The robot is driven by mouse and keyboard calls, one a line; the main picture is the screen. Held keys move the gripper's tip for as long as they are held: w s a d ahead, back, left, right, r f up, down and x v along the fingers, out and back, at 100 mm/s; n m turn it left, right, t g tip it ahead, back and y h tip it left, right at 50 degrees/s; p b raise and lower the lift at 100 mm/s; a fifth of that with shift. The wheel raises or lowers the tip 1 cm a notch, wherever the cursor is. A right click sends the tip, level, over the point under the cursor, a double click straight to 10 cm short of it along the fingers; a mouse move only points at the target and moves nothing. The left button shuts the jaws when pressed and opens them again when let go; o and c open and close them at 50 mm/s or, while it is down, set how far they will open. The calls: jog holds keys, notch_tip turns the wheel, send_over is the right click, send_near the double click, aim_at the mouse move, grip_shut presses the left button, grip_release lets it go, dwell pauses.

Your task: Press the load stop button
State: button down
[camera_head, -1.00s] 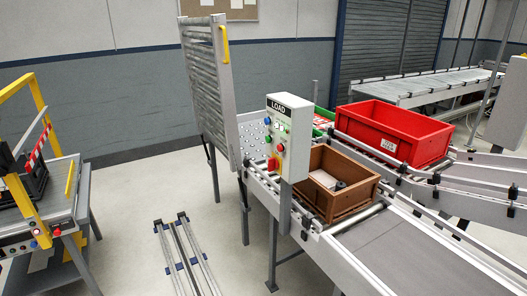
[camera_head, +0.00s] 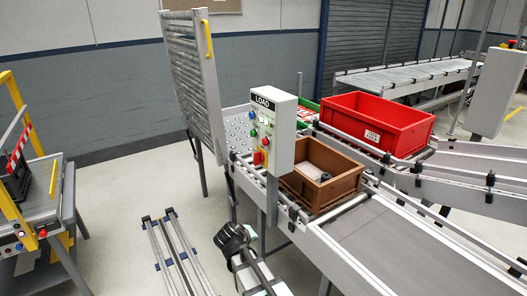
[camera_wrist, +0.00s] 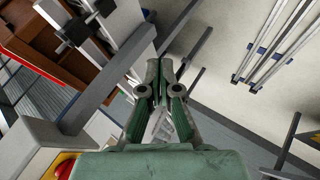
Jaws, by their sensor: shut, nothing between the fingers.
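The grey LOAD control box (camera_head: 273,128) stands on a post beside the conveyor. On its left-facing front are a red button on a yellow plate (camera_head: 258,157), and small blue, green and white buttons or lamps above it; button labels are too small to read. In the wrist view, a red button with yellow around it (camera_wrist: 65,168) is cut by the bottom left edge. My gripper (camera_head: 230,238) is below and left of the box, apart from the red button. The wrist view shows its fingers (camera_wrist: 160,65) shut and empty.
A brown crate (camera_head: 318,202) sits on the conveyor just right of the box, with a red crate (camera_head: 375,125) behind. A raised roller gate (camera_head: 190,85) stands left of the box. Rails (camera_head: 178,255) lie on the floor left of my gripper. Open floor lies further left.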

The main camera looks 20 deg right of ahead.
aim_at(265, 142)
jog(key=w+a+r+t, duration=0.1)
jog(key=w+r+t, duration=0.1)
jog(key=r, duration=0.8)
jog(key=w+a+r+t+h, duration=0.1)
jog(key=w+r+t, duration=0.2)
jog(key=r, duration=0.7)
jog(key=w+a+r+n+t+h, duration=0.1)
jog(key=w+r, duration=0.4)
jog(key=r, duration=0.6)
jog(key=shift+a+t, duration=0.5)
jog(key=shift+t, duration=0.7)
jog(key=shift+w+d+p, duration=0.15)
jog(key=shift+p, duration=0.15)
jog(key=w+d+p, duration=0.2)
jog(key=d+p, duration=0.1)
jog(key=d, duration=0.5)
jog(key=shift+w, duration=0.35)
jog(key=shift+d+f, duration=0.1)
jog(key=shift+d, duration=0.1)
jog(key=shift+w+d+b, duration=0.1)
jog(key=shift+d+b, duration=0.15)
jog(key=shift+b, duration=0.15)
